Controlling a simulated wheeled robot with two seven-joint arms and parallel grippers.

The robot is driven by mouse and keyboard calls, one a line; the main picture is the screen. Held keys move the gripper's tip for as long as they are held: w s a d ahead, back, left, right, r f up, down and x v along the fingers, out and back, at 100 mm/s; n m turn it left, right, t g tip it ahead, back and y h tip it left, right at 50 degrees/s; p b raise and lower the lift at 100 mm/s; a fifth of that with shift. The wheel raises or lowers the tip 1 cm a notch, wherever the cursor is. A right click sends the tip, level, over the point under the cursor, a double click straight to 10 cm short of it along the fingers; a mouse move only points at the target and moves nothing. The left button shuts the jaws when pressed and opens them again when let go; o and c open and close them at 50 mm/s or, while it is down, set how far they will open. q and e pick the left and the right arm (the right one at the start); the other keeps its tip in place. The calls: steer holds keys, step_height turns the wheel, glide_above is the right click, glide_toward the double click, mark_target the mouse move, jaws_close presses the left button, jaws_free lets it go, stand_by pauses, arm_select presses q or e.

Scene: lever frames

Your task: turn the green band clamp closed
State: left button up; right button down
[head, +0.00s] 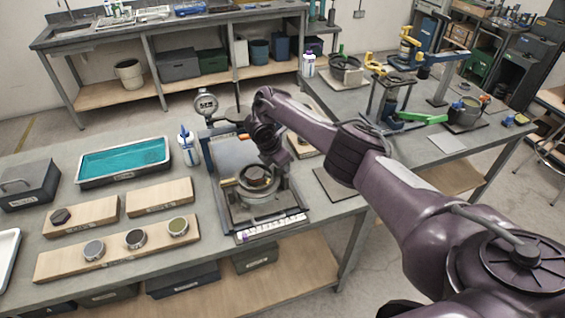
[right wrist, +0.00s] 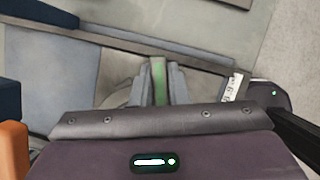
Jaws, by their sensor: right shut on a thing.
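My right arm comes in from the right in the head view, and its gripper (head: 274,158) is over the round metal clamp or pot (head: 262,192) on the near bench. In the right wrist view the two grey fingers of my right gripper (right wrist: 160,72) are shut on a narrow green bar (right wrist: 159,88), which appears to be the green band clamp's handle. In the head view that bar is hidden behind my gripper and wrist. I cannot tell how far the band is turned. My left gripper is not in view.
A dark frame (head: 272,230) surrounds the round piece. A teal tray (head: 125,160) and wooden boards (head: 160,196) lie left. Another bench at right holds a separate green lever (head: 422,118).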

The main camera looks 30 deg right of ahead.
steer(key=shift+w+m+g+b, duration=0.15)
steer(key=shift+m+g+b, duration=0.25)
steer(key=shift+m+b, duration=0.55)
steer(key=shift+m+g+b, duration=0.4)
steer(key=shift+m+b, duration=0.1)
steer(key=shift+m, duration=0.45)
steer(key=shift+r, duration=0.1)
steer(key=c, duration=1.4)
jaws_free()
steer(key=v, duration=0.7)
steer(key=shift+r+p, duration=0.3)
steer(key=shift+r, duration=0.05)
steer(key=shift+a+f, duration=0.1)
